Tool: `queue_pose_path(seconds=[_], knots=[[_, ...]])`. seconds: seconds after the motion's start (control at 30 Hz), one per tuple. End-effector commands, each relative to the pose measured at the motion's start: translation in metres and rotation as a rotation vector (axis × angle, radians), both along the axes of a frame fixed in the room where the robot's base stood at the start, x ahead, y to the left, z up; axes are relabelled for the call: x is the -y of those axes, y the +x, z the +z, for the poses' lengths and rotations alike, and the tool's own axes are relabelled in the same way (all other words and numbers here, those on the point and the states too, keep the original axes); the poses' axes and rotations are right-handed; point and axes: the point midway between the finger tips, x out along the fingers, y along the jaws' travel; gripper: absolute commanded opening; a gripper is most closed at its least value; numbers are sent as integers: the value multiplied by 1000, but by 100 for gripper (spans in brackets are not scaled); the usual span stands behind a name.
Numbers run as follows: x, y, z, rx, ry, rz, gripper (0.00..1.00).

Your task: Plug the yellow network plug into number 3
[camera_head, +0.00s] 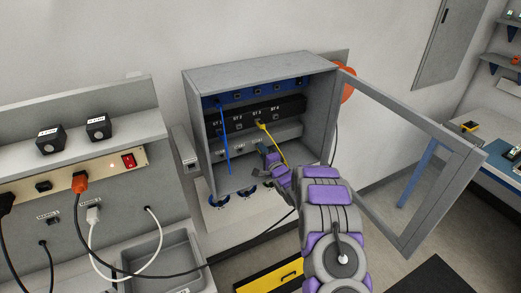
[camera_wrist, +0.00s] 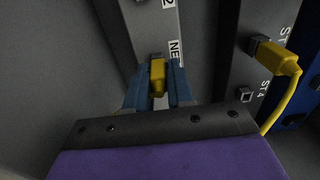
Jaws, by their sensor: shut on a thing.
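My gripper (camera_wrist: 155,88) is shut on a yellow plug (camera_wrist: 157,76), held between its blue fingers in the wrist view. The plug's front is at a socket in a grey panel (camera_wrist: 150,30); whether it is seated I cannot tell. The label beside it starts "NE", its number hidden; a "2" shows above. A second yellow plug (camera_wrist: 279,55) sits in a black panel port beside an "ST" label. In the head view, the yellow cable (camera_head: 276,143) runs from the port under ST 3 (camera_head: 261,125) down toward my gripper (camera_head: 265,151) inside the cabinet.
The grey cabinet (camera_head: 258,72) has its framed door (camera_head: 436,178) swung open to the right. A blue cable (camera_head: 224,140) hangs at the left inside. The port by ST4 (camera_wrist: 245,94) looks empty. A power panel (camera_head: 60,175) with plugs and cables stands left.

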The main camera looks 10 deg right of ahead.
Motion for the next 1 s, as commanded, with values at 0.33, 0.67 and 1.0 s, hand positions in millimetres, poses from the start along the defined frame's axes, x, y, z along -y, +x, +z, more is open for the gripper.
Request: queue_pose_path(seconds=[0.33, 0.67, 1.0], knots=[[5, -13, -2, -6, -1, -2, 0], [9, -27, 0, 0, 0, 0, 0], [14, -42, 0, -2, -2, -1, 0]])
